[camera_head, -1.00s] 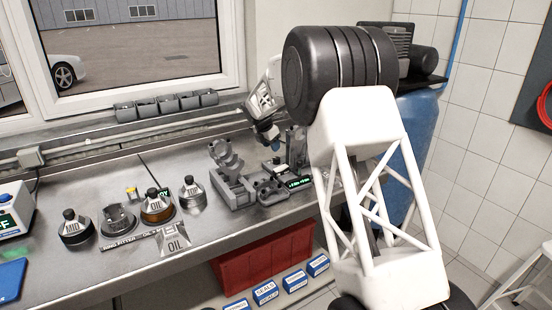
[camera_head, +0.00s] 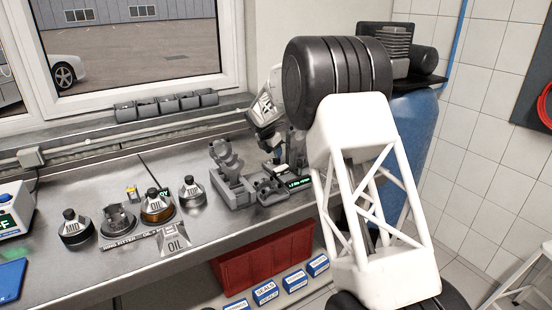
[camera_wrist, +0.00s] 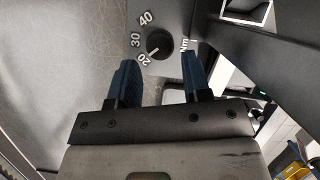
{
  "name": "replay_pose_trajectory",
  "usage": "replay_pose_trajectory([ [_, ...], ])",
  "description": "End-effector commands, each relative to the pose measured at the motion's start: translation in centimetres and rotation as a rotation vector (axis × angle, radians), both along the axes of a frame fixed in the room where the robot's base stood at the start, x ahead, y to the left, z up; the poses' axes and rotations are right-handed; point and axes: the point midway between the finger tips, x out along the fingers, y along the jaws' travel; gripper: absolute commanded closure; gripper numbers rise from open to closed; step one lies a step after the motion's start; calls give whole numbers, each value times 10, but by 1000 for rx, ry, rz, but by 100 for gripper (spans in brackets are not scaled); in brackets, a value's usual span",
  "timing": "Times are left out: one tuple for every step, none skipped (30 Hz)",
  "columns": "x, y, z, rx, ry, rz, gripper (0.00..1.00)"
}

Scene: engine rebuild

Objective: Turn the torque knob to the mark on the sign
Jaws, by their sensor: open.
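The torque knob (camera_wrist: 160,44) is a dark round knob on a grey panel in the wrist view. Its white pointer line aims at about the 20 on a scale marked 20, 30 and 40 (camera_wrist: 144,19); the lettering Nm is right of the knob. My gripper (camera_wrist: 160,66) is open, its two blue fingers apart. The knob shows just beyond the fingertips, roughly between them, and neither finger appears to touch it. In the head view my gripper is at the back of the bench, its fingers hard to make out. A small display with green text (camera_head: 299,183) is below it, too small to read.
A grey fixture (camera_head: 228,180) stands left of my gripper. Several labelled bottles, one of them amber (camera_head: 158,206), stand farther left near an OIL sign (camera_head: 174,240). A row of dark bins (camera_head: 166,103) lines the sill. A blue tank (camera_head: 417,150) is at the right.

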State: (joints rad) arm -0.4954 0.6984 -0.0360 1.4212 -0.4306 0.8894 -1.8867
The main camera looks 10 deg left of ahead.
Motion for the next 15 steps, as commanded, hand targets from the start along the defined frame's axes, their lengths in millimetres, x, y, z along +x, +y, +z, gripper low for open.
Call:
replay_pose_trajectory([
  [2, -1, -6, -1, 0, 0, 56],
  [3, -2, -9, 0, 0, 0, 56],
  [5, -3, -14, 0, 0, 0, 56],
  [6, -3, -17, 0, 0, 0, 56],
  [7, -4, -20, 0, 0, 0, 56],
  [9, -5, -24, 0, 0, 0, 56],
  [9, -5, -26, 0, 0, 0, 56],
  [10, -6, -28, 0, 0, 0, 56],
  [11, -6, -30, 0, 0, 0, 56],
  [12, -6, -32, 0, -1, 0, 56],
  [12, -7, -34, 0, -1, 0, 56],
  [13, -7, -35, 0, -1, 0, 56],
  [13, -7, -36, 0, -1, 0, 56],
  [14, -7, -37, 0, -1, 0, 56],
  [14, -7, -38, 0, -1, 0, 56],
])
